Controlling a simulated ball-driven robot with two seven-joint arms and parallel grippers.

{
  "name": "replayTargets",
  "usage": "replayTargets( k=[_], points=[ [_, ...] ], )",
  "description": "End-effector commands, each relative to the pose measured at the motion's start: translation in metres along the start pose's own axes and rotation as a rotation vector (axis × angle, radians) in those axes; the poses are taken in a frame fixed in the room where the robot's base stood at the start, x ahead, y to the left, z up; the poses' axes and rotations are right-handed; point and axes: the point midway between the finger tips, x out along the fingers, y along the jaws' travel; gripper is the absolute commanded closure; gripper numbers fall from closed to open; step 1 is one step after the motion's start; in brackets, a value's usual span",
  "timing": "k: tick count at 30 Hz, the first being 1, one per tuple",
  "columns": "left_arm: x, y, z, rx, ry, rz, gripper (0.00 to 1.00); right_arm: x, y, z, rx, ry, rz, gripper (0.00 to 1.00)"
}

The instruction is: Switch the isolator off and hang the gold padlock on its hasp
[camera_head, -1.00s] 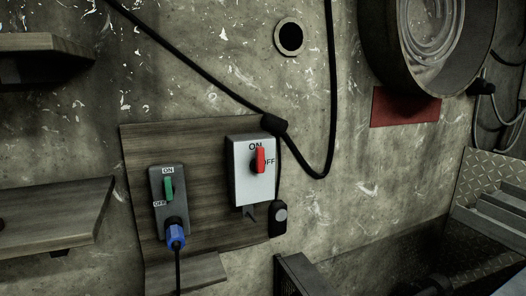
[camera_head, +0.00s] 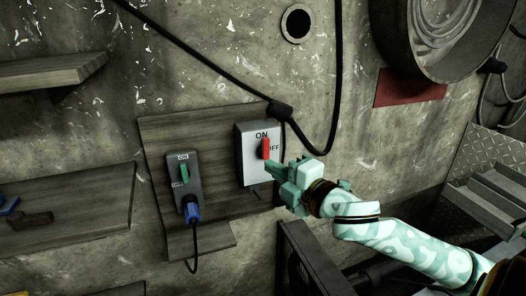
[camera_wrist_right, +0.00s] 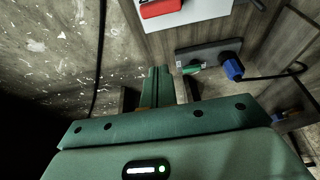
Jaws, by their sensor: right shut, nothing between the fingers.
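The isolator is a pale grey box (camera_head: 246,160) on the wooden wall board, marked ON at the top and OFF at the right. Its red handle (camera_head: 265,149) stands upright, under the ON mark. My right gripper (camera_head: 270,168) is shut and empty, just below and right of the red handle, in front of the box's lower right side. In the right wrist view, the red handle (camera_wrist_right: 160,8) is at the top edge, beyond the shut fingers (camera_wrist_right: 158,88), with a gap visible. I cannot make out the hasp clearly. No gold padlock and no left gripper show.
A dark switch box (camera_head: 186,178) with a green lever and a blue plug (camera_head: 192,210) is left of the isolator. A black cable (camera_head: 205,70) crosses the wall above. Shelves stand at left; the lower shelf (camera_head: 100,205) bears blue and brown objects. A dark metal frame (camera_head: 305,258) stands below.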

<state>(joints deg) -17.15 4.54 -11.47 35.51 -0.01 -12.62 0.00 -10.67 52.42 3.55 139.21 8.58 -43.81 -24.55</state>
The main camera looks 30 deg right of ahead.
Motion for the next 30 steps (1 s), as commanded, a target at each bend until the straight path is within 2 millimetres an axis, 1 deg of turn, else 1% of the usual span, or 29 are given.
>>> replayTargets(
  k=[5, 8, 10, 14, 18, 23, 24, 25, 30],
  points=[
    [-0.001, 0.0, 0.001, 0.0, -0.001, 0.0, 0.64, 0.001, 0.0, 0.001, 0.002, -0.002, -0.001, 1.0],
    [-0.002, 0.0, 0.0, 0.0, -0.001, 0.0, 0.64, 0.007, 0.0, 0.001, 0.003, -0.003, 0.0, 1.0],
    [-0.004, 0.0, 0.0, 0.0, 0.0, 0.0, 0.64, 0.016, 0.001, 0.001, 0.004, -0.004, 0.001, 1.0],
    [-0.009, -0.001, -0.001, 0.0, 0.0, 0.0, 0.64, 0.041, 0.002, 0.001, 0.005, -0.005, 0.001, 1.0],
    [-0.015, -0.001, -0.002, 0.0, 0.0, -0.001, 0.64, 0.072, 0.002, 0.001, 0.005, -0.005, 0.001, 1.0],
    [-0.02, -0.001, -0.002, 0.0, 0.001, -0.001, 0.64, 0.104, 0.002, 0.001, 0.004, -0.004, -0.001, 1.0],
    [-0.021, -0.001, -0.002, 0.0, 0.0, 0.0, 0.64, 0.098, -0.001, 0.01, -0.001, -0.005, -0.006, 1.0],
    [-0.021, -0.001, -0.002, 0.0, 0.0, 0.0, 0.64, 0.096, -0.001, 0.015, -0.001, -0.005, -0.006, 1.0],
    [-0.024, -0.003, -0.003, 0.0, 0.002, -0.002, 0.64, 0.089, -0.002, 0.032, 0.001, -0.003, -0.005, 1.0]
  ],
)
